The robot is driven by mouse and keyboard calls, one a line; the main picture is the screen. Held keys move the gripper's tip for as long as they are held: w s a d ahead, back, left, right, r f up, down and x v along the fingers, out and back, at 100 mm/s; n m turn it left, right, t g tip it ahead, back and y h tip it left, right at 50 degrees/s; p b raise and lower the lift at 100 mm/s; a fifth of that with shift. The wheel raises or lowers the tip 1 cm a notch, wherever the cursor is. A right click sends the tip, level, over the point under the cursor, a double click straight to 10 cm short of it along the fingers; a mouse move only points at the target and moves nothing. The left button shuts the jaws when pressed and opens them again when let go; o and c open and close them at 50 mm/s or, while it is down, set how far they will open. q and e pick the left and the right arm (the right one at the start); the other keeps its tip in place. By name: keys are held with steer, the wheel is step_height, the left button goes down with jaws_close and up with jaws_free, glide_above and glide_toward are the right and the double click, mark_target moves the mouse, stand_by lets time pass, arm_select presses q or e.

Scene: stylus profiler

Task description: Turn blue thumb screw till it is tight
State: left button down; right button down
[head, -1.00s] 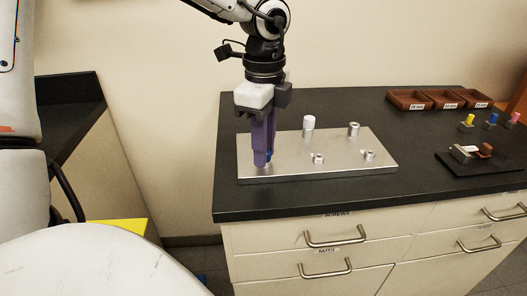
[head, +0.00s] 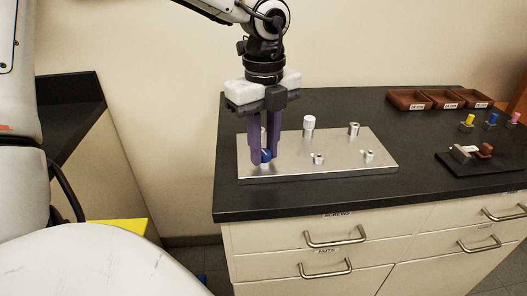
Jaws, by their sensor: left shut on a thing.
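The blue thumb screw (head: 265,155) stands at the left front part of the silver metal plate (head: 330,168). My left gripper (head: 264,150) comes down from above with its two purple fingers on either side of the screw's head. It is shut on the blue thumb screw. The fingers partly hide the screw, and I cannot tell how far it is seated. My right gripper is not in view.
A white-capped post (head: 309,123) and several small metal posts stand on the plate. On the black counter (head: 290,203) at right are brown trays (head: 443,99), several coloured thumb screws and a dark board (head: 478,166). The counter's front is clear.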

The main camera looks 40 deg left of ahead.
mark_target(264, 152)
arm_select(q)
steer(key=m, duration=0.5)
steer(key=shift+m, duration=0.3)
steer(key=c, duration=1.5)
jaws_free()
steer(key=shift+c, duration=0.3)
steer(key=shift+r+p, duration=1.9)
steer(key=shift+r, duration=1.6)
